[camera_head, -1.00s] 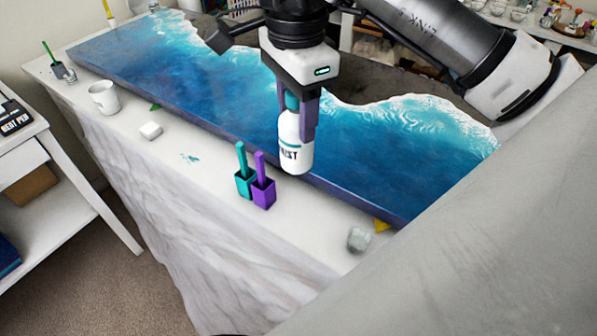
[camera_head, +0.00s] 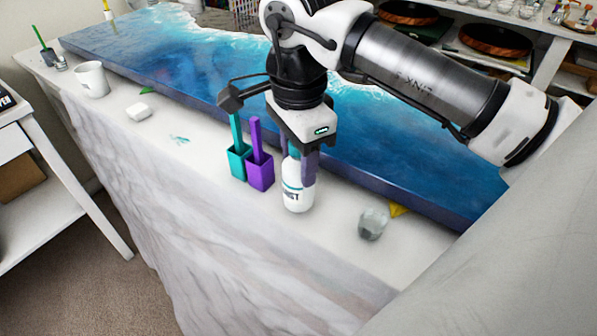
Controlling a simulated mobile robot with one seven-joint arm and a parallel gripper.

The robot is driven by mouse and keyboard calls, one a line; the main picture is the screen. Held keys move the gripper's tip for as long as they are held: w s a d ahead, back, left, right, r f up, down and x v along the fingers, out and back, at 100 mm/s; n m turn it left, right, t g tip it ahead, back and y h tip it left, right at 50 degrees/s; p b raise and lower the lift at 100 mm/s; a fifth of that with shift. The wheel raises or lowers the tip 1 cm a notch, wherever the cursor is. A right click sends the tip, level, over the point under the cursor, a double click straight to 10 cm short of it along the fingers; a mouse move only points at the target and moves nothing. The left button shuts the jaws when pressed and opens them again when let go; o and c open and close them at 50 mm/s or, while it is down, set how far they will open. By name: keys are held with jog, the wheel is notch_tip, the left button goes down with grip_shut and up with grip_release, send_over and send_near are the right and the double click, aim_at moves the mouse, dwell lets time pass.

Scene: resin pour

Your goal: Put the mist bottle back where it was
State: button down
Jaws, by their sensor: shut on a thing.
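The mist bottle (camera_head: 297,195) is white with a dark label band and partly readable lettering. It is upright at the front strip of the white table (camera_head: 225,215), just right of the purple holder. My gripper (camera_head: 299,170) is shut on its upper part from above, and the fingers hide the bottle's neck. The bottle's base is at or very near the table surface; I cannot tell whether it touches.
A teal holder (camera_head: 238,163) and a purple holder (camera_head: 260,172) stand close left of the bottle. A clear glass cup (camera_head: 373,223) is to the right. The blue resin slab (camera_head: 380,150) lies behind. A white mug (camera_head: 92,80) and white block (camera_head: 138,111) are far left.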

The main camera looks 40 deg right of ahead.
jog(key=shift+f, duration=0.75)
jog(key=shift+f, duration=0.15)
jog(key=c, duration=0.7)
grip_release()
notch_tip(320, 180, up, 12)
jog(key=p, duration=0.8)
